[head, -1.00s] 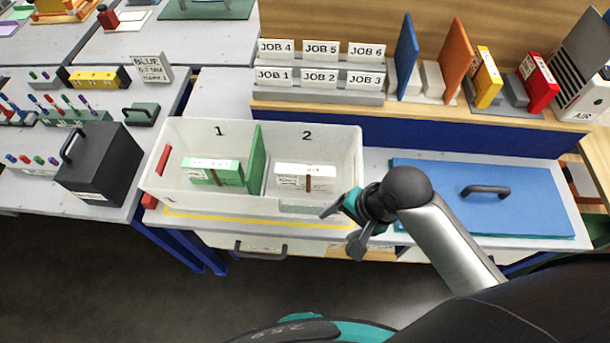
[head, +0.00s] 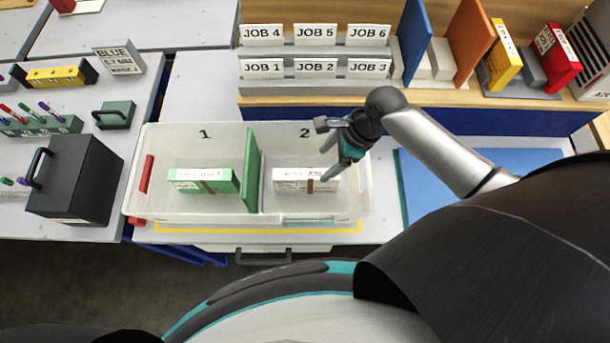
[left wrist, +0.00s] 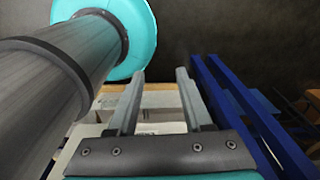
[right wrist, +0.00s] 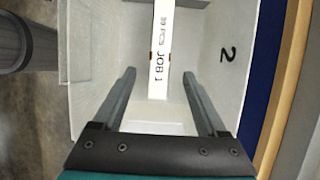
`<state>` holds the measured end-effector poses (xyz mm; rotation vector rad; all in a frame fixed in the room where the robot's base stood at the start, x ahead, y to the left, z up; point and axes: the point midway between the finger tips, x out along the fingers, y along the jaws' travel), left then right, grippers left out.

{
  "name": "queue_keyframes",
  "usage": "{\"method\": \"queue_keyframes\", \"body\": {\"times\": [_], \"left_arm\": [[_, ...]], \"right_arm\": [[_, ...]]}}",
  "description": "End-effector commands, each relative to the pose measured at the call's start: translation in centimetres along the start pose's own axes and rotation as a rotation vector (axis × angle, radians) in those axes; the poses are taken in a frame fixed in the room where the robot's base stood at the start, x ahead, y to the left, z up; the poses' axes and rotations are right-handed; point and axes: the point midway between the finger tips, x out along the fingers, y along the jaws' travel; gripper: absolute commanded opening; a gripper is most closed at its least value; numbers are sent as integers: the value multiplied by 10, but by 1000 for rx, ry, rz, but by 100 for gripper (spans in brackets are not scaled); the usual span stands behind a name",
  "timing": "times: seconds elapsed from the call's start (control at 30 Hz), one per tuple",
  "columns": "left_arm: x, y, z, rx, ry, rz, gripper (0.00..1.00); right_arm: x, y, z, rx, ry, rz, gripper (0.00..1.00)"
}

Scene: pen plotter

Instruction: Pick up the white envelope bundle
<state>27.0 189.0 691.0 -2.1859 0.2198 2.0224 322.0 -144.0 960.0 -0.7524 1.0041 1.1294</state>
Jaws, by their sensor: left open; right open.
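The white envelope bundle (head: 290,178) with a brown band lies in compartment 2 of the white bin (head: 140,200). In the right wrist view the bundle (right wrist: 158,45) runs lengthwise, with "JOB 1" printed on its edge. My right gripper (head: 324,164) is open and empty above compartment 2, over the right part of the bundle. In the right wrist view its fingers (right wrist: 159,74) stand apart on either side of the bundle's line, seemingly above it. My left gripper (left wrist: 160,73) is open and empty in the left wrist view; it does not show in the head view.
A green bundle (head: 202,180) lies in compartment 1, beyond the green divider (head: 252,165). The bin walls surround both compartments. Job-labelled racks (head: 315,70) stand behind the bin. A blue board (head: 420,190) lies to the right, a black box (head: 78,180) to the left.

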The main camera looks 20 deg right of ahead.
Motion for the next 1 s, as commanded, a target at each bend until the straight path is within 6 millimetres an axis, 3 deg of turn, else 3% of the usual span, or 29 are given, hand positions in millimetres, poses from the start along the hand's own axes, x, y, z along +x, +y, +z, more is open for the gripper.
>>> {"method": "queue_keyframes", "body": {"times": [0.03, 0.2, 0.53, 0.8, 1.0], "left_arm": [[5, 1, 6, 0, -10, 1, 50], [12, 1, 8, 0, -12, 1, 50], [18, -2, -16, 1, 30, -3, 50], [30, -1, -12, 1, 25, -2, 50], [30, -1, -7, 1, 16, -1, 50]], "right_arm": [[14, 0, 0, 1, -1, 2, 75], [44, 0, 0, -1, -1, 0, 75], [69, 0, 2, -2, 0, 1, 75], [105, -1, 5, -2, 1, -1, 75], [111, 0, 5, -3, 1, -2, 75]]}}
